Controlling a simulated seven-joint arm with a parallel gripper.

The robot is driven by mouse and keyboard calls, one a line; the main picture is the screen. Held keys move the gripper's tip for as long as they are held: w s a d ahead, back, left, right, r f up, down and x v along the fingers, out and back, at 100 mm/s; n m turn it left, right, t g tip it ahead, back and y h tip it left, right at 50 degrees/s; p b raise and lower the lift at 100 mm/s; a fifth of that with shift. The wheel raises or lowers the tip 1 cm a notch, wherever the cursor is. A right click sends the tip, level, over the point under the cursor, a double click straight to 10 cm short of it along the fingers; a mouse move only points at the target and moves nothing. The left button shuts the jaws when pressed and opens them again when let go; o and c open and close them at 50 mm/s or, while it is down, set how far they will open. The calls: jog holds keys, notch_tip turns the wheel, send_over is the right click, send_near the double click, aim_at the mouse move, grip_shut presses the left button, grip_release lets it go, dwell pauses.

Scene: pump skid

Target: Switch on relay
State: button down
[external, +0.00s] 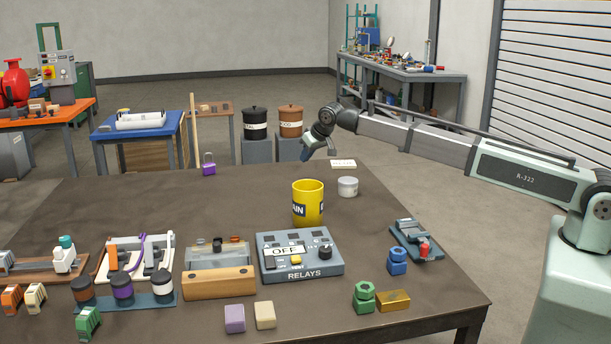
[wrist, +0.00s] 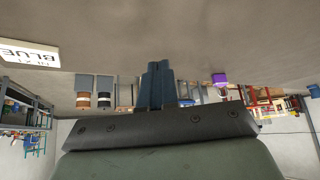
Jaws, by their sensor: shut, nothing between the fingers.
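The relay box (external: 298,256) is a grey-blue panel lettered "RELAYS" on the brown table. It carries a white "OFF" label (external: 285,250), a yellow button or switch (external: 296,260), a dark round knob (external: 325,251) and several small dark parts along its back. My gripper (external: 307,155) is above the table's far edge, well behind and above the relay box, and points down. In the wrist view its blue fingers (wrist: 158,85) are together and empty. The relay box is not in the wrist view.
A yellow mug (external: 308,203) stands just behind the relay box, with a white tin (external: 348,186) to its right. A wooden block (external: 219,283) lies to its left. Blue and green nuts (external: 397,262) and a grey device (external: 416,239) are at right.

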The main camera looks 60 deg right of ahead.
jog(key=s+a+r+n+y, duration=0.1)
jog(key=s+a+r+n, duration=0.15)
jog(key=a, duration=0.95)
notch_tip(320, 180, up, 7)
jog(key=n+g+y, duration=0.3)
jog(key=n+g, duration=0.1)
jog(key=n, duration=0.5)
send_over(268, 257)
jog(key=s+d, duration=0.2)
jog(key=s, duration=0.2)
jog(key=shift+w+a+r, duration=0.1)
jog(key=shift+w, duration=0.05)
jog(key=x, duration=0.8)
jog(key=d+x, duration=0.1)
jog(key=x, duration=0.3)
jog(key=shift+f, duration=0.5)
jog(key=shift+d+f, duration=0.15)
jog(key=shift+f, duration=0.45)
